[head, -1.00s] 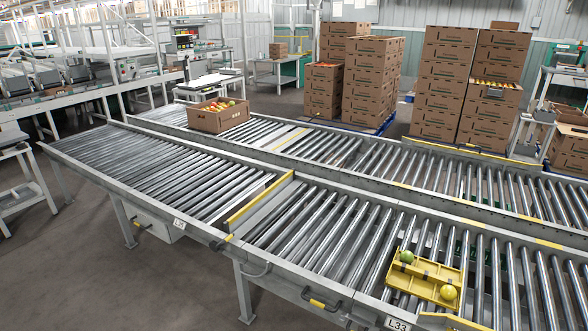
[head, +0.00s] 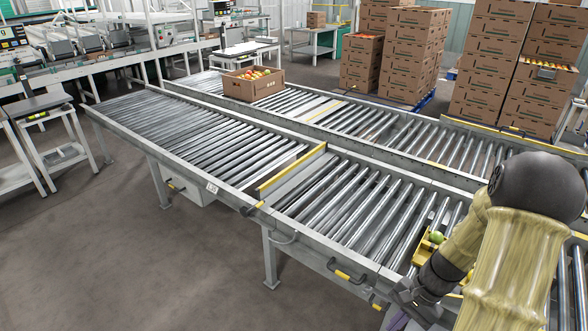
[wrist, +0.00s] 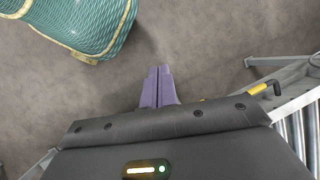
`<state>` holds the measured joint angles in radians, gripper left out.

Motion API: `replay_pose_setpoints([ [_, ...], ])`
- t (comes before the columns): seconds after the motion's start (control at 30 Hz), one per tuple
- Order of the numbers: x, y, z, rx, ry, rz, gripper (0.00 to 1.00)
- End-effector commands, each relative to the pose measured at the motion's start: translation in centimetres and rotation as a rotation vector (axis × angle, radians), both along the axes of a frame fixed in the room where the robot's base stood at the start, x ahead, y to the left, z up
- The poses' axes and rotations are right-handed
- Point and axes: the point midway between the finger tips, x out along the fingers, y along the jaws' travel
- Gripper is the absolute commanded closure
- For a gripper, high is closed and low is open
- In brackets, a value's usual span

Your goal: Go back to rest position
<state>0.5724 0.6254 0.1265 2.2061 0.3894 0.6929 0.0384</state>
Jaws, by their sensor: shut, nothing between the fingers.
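My gripper (wrist: 157,86) shows in the wrist view with its two purple fingers pressed together and nothing between them. It points over bare grey floor beside the conveyor's edge. In the head view my arm, in a yellowish sleeve, comes in from the right and reaches down to the lower edge. Only a bit of purple of the gripper shows there, in front of the near conveyor. The yellow tray (head: 422,251) on the near conveyor is mostly hidden behind my arm. A green tomato (head: 437,237) shows in it.
The near roller conveyor (head: 330,215) has a black and yellow handle (head: 346,273) on its front side. A carton of tomatoes (head: 253,84) stands on the far conveyor. Stacked cartons (head: 497,70) stand behind. The floor (head: 150,260) at front left is clear.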

Motion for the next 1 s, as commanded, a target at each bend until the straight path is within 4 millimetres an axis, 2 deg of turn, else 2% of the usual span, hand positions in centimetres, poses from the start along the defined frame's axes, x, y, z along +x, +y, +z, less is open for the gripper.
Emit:
replay_pose_setpoints([
  [0.03,-0.1,0.8,1.2,-0.047,-0.034,0.070,1.00],
  [0.3,-0.9,4.4,6.6,-0.263,-0.236,0.409,1.00],
  [0.5,-1.7,6.6,9.5,-0.363,-0.379,0.599,1.00],
  [0.8,-2.9,9.1,12.4,-0.444,-0.549,0.793,1.00],
  [1.0,-2.9,9.0,15.7,-0.444,-0.548,0.792,1.00],
])
